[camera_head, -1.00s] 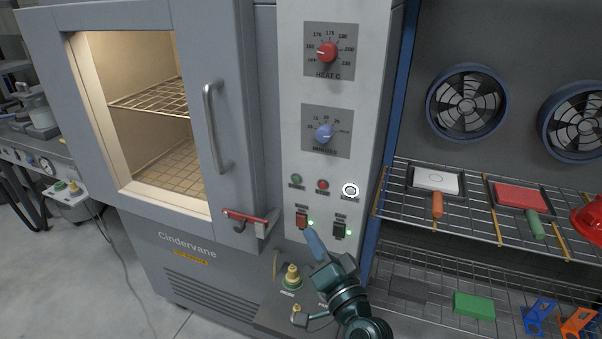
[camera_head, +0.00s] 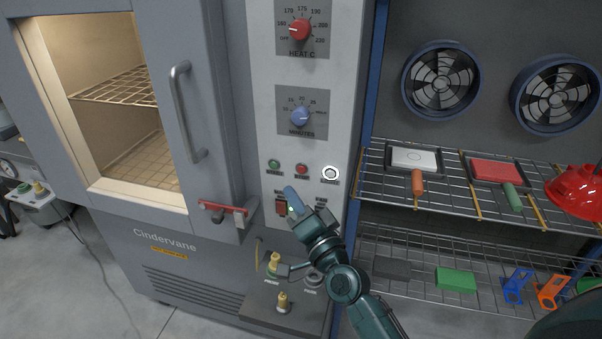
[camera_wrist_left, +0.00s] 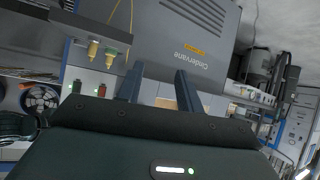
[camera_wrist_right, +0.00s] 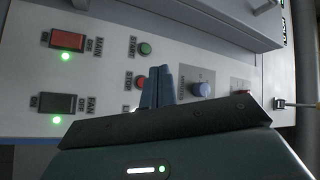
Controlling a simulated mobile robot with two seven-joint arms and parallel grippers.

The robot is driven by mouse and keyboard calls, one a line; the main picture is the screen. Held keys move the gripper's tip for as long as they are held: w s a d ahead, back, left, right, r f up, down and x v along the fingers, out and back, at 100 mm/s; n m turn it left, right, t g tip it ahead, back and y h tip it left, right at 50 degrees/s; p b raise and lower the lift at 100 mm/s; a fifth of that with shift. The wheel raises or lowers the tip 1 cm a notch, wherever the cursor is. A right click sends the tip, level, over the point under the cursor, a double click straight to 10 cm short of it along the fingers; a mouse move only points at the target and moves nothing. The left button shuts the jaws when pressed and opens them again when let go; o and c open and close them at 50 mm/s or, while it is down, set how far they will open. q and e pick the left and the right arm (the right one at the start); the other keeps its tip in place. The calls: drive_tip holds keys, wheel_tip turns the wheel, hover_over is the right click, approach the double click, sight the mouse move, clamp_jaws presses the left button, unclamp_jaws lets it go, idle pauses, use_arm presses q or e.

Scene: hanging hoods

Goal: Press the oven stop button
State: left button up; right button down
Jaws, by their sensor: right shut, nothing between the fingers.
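The red stop button (camera_head: 301,170) is on the oven's pale control panel (camera_head: 345,110), between the green start button (camera_head: 273,164) and a white-ringed button (camera_head: 330,173). In the right wrist view, the stop button (camera_wrist_right: 140,82) shows beside the fingertips; contact cannot be told. My right gripper (camera_head: 290,193) is shut and empty, its tips just below the button row and over the red main switch (camera_head: 281,206). The right wrist view shows its fingers (camera_wrist_right: 160,72) together. My left gripper (camera_wrist_left: 158,78) is open and empty in the left wrist view, away from the button.
The fan switch (camera_wrist_right: 57,103) is below the buttons. The heat dial (camera_head: 299,30) and minutes dial (camera_head: 300,117) are above. The oven door handle (camera_head: 181,110) and red latch (camera_head: 223,208) lie left. Brass fittings (camera_head: 283,302) stand below; a wire rack (camera_head: 440,190) is right.

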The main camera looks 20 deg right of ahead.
sight(301, 169)
use_arm(q)
drive_tip(key=shift+w+d+r+t+b, duration=0.2)
drive_tip(key=shift+w+d+t+b, duration=0.15)
drive_tip(key=shift+b, duration=0.3)
use_arm(e)
drive_tip(key=w+d, duration=0.2)
drive_tip(key=w, duration=0.1)
drive_tip(key=w+d, duration=0.1)
drive_tip(key=shift+w, duration=0.2)
use_arm(q)
drive_tip(key=shift+s+f, duration=0.2)
drive_tip(key=shift+s, duration=0.05)
idle(0.5)
idle(0.6)
drive_tip(key=shift+f, duration=0.1)
use_arm(e)
drive_tip(key=shift+w+d, duration=0.2)
drive_tip(key=shift+w, duration=0.15)
